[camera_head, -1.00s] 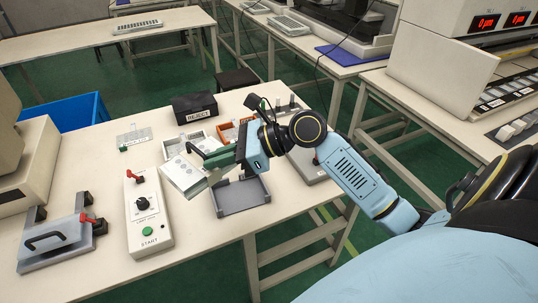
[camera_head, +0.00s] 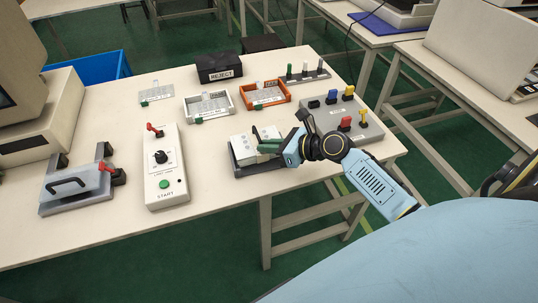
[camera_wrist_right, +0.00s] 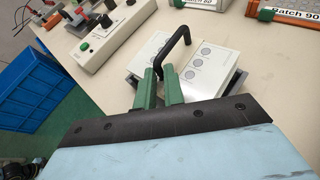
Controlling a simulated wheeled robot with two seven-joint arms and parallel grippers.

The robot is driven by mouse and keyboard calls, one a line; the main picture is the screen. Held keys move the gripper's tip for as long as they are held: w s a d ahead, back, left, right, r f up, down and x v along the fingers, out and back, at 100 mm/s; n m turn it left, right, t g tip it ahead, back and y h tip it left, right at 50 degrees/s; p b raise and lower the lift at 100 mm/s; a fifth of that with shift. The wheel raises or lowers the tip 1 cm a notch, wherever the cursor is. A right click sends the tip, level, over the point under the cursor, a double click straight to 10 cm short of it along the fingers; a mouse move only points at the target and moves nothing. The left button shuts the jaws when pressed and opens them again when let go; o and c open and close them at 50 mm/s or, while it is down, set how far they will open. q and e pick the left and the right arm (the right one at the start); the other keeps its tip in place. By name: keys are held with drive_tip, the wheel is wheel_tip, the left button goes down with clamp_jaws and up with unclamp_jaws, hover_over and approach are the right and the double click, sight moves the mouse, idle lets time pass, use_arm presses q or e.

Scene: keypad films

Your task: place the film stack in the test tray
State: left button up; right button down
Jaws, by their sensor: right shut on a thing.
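The film stack (camera_head: 243,146) is a flat white block with grey round key marks and a black handle, clearer in the right wrist view (camera_wrist_right: 207,62). My right gripper (camera_head: 266,146), with green fingers (camera_wrist_right: 160,88), is shut on its handle. The stack lies over the grey tray (camera_head: 262,166), roughly lined up with it and nearly level. The tray's edges show beside the stack in the right wrist view (camera_wrist_right: 238,82). I cannot tell whether the stack is fully seated or slightly above the tray floor. My left gripper is not in view.
A START control box (camera_head: 165,180) and a hinged fixture (camera_head: 78,190) stand left. Behind are a white batch tray (camera_head: 209,105), an orange one (camera_head: 265,95) and a black REJECT box (camera_head: 219,68). A grey block with coloured knobs (camera_head: 350,125) stands right.

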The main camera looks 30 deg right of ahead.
drive_tip(key=shift+s+f, duration=0.2)
drive_tip(key=shift+f, duration=0.8)
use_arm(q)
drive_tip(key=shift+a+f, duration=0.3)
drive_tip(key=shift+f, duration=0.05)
use_arm(e)
drive_tip(key=shift+s+f, duration=0.1)
drive_tip(key=shift+f, duration=0.1)
drive_tip(key=c, duration=1.5)
unclamp_jaws()
drive_tip(key=shift+d, duration=0.1)
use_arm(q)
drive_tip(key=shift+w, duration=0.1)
